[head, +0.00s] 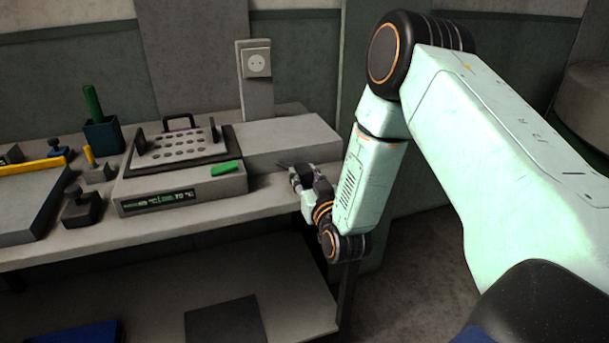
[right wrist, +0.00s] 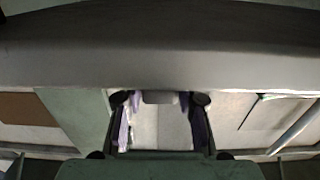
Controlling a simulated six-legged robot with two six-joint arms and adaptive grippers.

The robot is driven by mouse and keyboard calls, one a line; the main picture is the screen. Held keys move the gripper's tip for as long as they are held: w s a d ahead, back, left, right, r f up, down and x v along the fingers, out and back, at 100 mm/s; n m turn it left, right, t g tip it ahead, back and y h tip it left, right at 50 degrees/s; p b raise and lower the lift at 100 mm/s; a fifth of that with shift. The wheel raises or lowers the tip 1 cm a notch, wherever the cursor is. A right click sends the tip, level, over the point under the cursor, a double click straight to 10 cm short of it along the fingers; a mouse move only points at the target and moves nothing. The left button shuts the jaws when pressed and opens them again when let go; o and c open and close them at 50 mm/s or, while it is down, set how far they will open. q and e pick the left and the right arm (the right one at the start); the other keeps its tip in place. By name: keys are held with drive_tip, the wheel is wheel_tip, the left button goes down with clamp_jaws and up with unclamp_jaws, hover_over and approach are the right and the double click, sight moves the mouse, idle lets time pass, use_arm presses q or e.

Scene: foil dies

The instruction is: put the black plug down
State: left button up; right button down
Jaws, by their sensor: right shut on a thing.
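My right gripper (head: 299,178) is at the right end of the worktop, in front of the long grey block and low over the surface. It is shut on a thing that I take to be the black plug. Only a small dark bit of the plug shows at the fingers in the head view. In the right wrist view a small dark grey piece (right wrist: 161,97) shows between the two purple-padded fingers; its shape is mostly hidden. I cannot tell whether the plug touches the worktop (head: 262,200). My left gripper is not in view.
A grey heater unit (head: 168,200) with a lit display, a holed plate (head: 178,147) and a green piece (head: 226,168) stands left of the gripper. A wall socket (head: 257,64) is on a post behind. A dark knobbed block (head: 82,208) stands farther left. A lower shelf (head: 265,285) lies below.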

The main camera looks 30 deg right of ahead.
drive_tip(key=shift+w+d+f, duration=0.1)
drive_tip(key=shift+d+f, duration=0.1)
drive_tip(key=shift+f, duration=0.35)
drive_tip(key=c, duration=1.3)
unclamp_jaws()
drive_tip(key=shift+r, duration=0.1)
drive_tip(key=o, duration=0.3)
drive_tip(key=shift+a+r, duration=0.1)
drive_tip(key=shift+a, duration=0.05)
drive_tip(key=shift+o, duration=0.2)
